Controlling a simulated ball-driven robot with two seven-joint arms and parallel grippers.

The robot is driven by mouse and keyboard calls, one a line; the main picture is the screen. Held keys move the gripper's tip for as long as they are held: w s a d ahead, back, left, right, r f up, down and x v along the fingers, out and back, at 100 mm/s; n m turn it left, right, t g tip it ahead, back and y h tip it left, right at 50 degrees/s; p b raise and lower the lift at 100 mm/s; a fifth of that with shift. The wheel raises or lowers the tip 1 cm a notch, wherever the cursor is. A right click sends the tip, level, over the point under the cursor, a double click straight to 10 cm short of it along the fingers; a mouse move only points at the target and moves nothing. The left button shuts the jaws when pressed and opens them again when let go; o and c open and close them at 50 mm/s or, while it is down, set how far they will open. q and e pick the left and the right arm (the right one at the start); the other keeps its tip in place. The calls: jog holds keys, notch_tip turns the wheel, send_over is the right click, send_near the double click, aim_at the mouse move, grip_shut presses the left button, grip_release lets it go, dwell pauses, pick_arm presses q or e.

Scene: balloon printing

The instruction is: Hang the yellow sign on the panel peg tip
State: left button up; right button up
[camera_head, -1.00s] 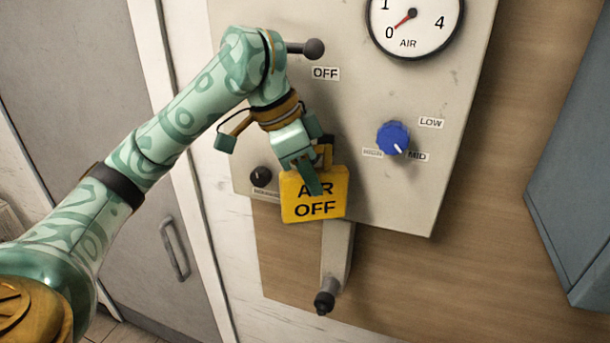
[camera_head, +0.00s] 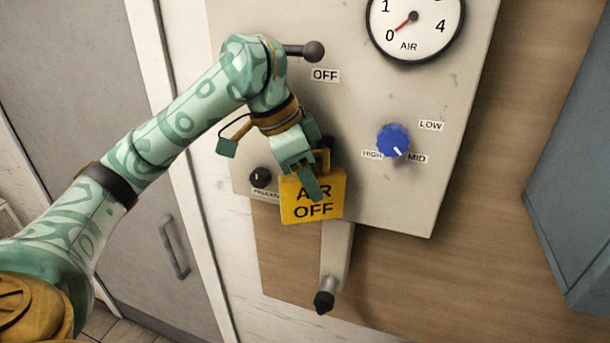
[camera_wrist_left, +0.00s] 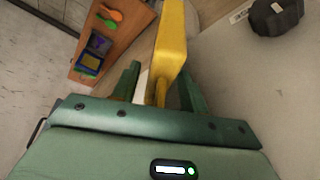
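The yellow sign (camera_head: 313,211), marked AIR OFF, hangs upright at the lower left of the grey panel (camera_head: 400,200). Its narrow yellow handle (camera_head: 325,158) rises from its top edge. A dark tip (camera_head: 328,142) shows just behind that handle; whether the handle is seated on it is hidden by my gripper. My left gripper (camera_head: 312,183) is at the sign's upper part, one finger in front of its face. In the left wrist view my left gripper (camera_wrist_left: 160,88) has its fingers apart, with the yellow sign (camera_wrist_left: 171,40) between them and a gap on the left side. My right gripper is out of view.
The panel carries a gauge (camera_head: 414,25) reading near 0, a blue knob (camera_head: 393,140), a dark-ended lever (camera_head: 313,50) above my wrist and a small black knob (camera_head: 260,177). A black-tipped handle (camera_head: 324,300) hangs below. A blue cabinet (camera_head: 575,200) stands right.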

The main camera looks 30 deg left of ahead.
pick_arm(q)
jog(key=shift+w+d, duration=0.25)
jog(key=shift+d, duration=0.1)
jog(key=p+v, duration=0.1)
jog(key=v, duration=0.6)
jog(key=shift+r, duration=0.2)
jog(key=shift+a, duration=0.1)
